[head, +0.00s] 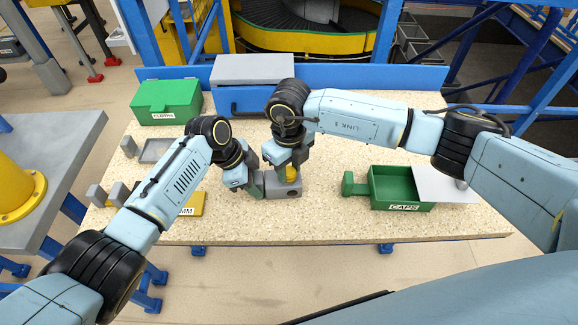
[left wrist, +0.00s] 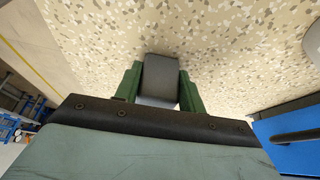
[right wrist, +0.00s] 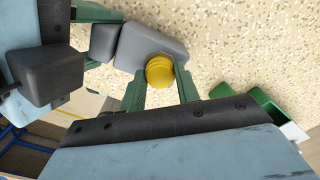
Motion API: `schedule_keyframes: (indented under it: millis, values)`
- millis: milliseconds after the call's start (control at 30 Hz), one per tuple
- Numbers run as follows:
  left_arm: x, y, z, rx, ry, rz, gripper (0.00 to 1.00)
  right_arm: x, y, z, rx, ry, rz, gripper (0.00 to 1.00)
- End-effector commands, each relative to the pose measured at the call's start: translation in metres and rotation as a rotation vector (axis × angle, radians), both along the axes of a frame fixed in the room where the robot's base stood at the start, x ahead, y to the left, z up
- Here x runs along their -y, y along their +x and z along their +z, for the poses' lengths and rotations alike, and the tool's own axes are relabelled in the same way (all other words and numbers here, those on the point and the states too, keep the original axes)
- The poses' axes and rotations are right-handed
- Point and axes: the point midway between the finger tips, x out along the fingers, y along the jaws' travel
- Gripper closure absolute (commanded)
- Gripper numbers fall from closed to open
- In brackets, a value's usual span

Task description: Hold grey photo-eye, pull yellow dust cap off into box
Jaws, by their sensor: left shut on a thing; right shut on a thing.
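The grey photo-eye (head: 283,190) lies on the speckled table in front of me. The yellow dust cap (head: 292,174) sits at its right end. My left gripper (head: 256,188) is shut on the grey photo-eye, whose dark grey part shows between the green fingers in the left wrist view (left wrist: 160,80). My right gripper (right wrist: 160,78) is shut on the yellow dust cap (right wrist: 159,71), with a green finger on each side of it. The cap touches the grey body. The open green box labelled CAPS (head: 404,207) stands to the right.
A green box labelled CLOTHS (head: 166,100) and a blue box with a grey lid (head: 255,100) stand at the back. A grey tray (head: 156,150) and a yellow plate (head: 194,204) lie on the left. Table between photo-eye and CAPS box is mostly clear.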

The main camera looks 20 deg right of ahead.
Motion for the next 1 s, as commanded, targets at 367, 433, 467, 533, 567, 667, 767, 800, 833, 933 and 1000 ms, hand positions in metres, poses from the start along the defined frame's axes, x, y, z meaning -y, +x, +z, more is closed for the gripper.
schedule_keyframes:
  millis: [367, 433, 467, 533, 567, 667, 767, 800, 833, 933, 1000]
  values:
    - [0.000, -0.001, -0.002, -0.002, 0.002, 0.000, 0.97, 0.000, 0.000, 0.005, 0.001, 0.000, 0.000, 0.96]
    - [0.000, -0.001, -0.002, -0.002, 0.002, 0.000, 0.97, 0.000, 0.001, 0.008, 0.002, 0.001, 0.000, 0.96]
    - [0.000, -0.001, -0.002, -0.002, 0.002, 0.000, 0.97, 0.000, 0.001, 0.009, 0.002, 0.001, 0.000, 0.96]
    - [-0.001, -0.001, -0.002, -0.002, 0.002, 0.000, 0.97, 0.000, 0.001, 0.012, 0.001, 0.002, 0.000, 0.96]
    - [-0.001, -0.001, -0.002, -0.002, 0.002, 0.000, 0.97, 0.000, 0.001, 0.013, 0.001, 0.002, 0.000, 0.96]
    - [-0.001, -0.001, -0.002, -0.002, 0.002, 0.000, 0.97, 0.000, 0.001, 0.017, 0.000, 0.001, 0.000, 0.96]
    - [-0.001, -0.001, -0.002, -0.003, 0.003, 0.000, 0.97, 0.000, 0.001, 0.021, 0.000, 0.001, -0.001, 0.96]
    - [-0.001, -0.001, -0.002, -0.003, 0.003, 0.000, 0.97, 0.000, 0.001, 0.023, 0.001, 0.002, -0.001, 0.96]
    - [-0.001, -0.001, -0.002, -0.003, 0.003, 0.000, 0.97, 0.000, 0.001, 0.024, 0.001, 0.002, -0.001, 0.96]
    - [-0.001, -0.001, -0.003, -0.003, 0.003, 0.000, 0.97, 0.000, 0.000, 0.028, 0.001, 0.000, 0.000, 0.96]
    - [-0.001, -0.001, -0.003, -0.002, 0.004, 0.000, 0.97, 0.000, 0.000, 0.029, 0.001, 0.000, 0.000, 0.96]
